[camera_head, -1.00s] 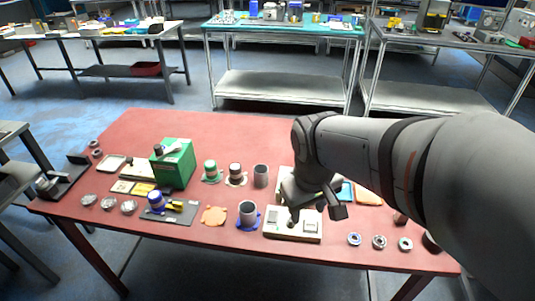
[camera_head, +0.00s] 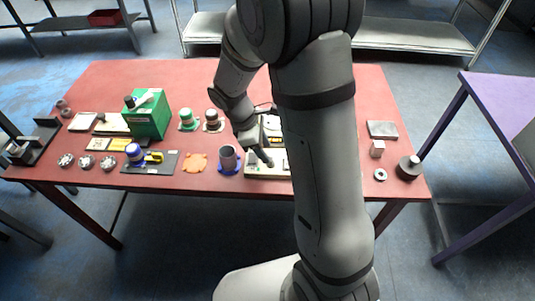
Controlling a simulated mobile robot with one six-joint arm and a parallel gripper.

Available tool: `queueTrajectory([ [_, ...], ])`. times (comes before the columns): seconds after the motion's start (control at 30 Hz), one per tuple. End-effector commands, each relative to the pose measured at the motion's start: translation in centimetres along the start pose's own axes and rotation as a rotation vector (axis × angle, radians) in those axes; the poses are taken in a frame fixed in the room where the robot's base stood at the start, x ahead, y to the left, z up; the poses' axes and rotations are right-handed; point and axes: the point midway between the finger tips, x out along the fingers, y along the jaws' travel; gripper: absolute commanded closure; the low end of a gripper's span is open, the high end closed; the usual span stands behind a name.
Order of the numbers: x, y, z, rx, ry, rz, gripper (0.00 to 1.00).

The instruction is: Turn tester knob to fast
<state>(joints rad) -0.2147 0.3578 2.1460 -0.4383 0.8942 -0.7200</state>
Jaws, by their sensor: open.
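A cream box (camera_head: 258,173) lies at the front of the red table, right of the blue-based grey cup. It appears to be the tester. My gripper (camera_head: 261,156) is open, pointing down at its top from the left and behind. A small dark part shows at the fingertips; I cannot tell whether it is the knob or a finger, or whether they touch. The knob's setting and any markings are too small to read. My arm hides the right part of the box.
On the red table (camera_head: 200,82), a grey cup (camera_head: 228,160) on a blue base stands close left of the box. A dark round weight (camera_head: 408,167) stands at the right. A purple table (camera_head: 500,95) is beyond.

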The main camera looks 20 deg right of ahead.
Motion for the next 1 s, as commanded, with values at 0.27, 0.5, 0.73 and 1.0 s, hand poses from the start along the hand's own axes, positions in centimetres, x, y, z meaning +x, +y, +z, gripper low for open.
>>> queueTrajectory([
  [0.27, 3.4, -0.1, 0.0, 0.001, 0.0, -0.002, 0.55],
  [0.5, 3.8, -0.1, 0.0, 0.001, 0.001, 0.0, 0.55],
  [0.73, 3.8, -0.1, 0.0, 0.001, 0.001, 0.0, 0.67],
  [1.0, 3.8, -0.1, -0.1, 0.0, 0.001, 0.0, 0.89],
])
